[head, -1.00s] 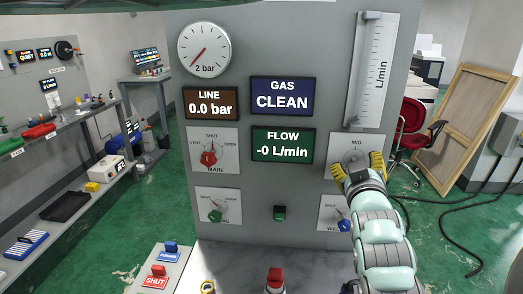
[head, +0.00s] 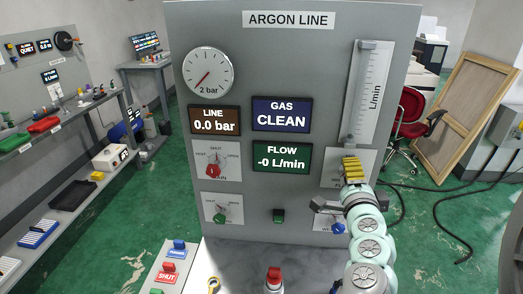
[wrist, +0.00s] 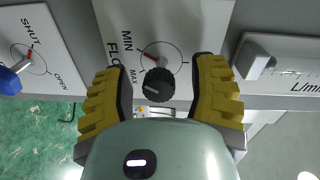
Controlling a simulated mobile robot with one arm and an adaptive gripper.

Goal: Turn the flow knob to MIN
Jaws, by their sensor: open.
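The flow knob (wrist: 158,83) is a black round knob on a white plate (wrist: 185,30) marked MIN, MAX and a partly hidden FLOW, seen sideways in the wrist view. A red pointer shows beside the knob, toward the lettering. My gripper (wrist: 160,95) has yellow ribbed fingers spread apart on either side of the knob, with visible gaps. In the head view my gripper (head: 351,168) is in front of that plate and hides the knob. The flow display (head: 282,157) reads -0 L/min.
A blue-handled valve (head: 338,228) sits just below my gripper; a red main valve (head: 213,170) and a green valve (head: 220,217) are at the left. The flow tube (head: 368,90) rises above the knob plate. A red chair (head: 405,130) stands right of the panel.

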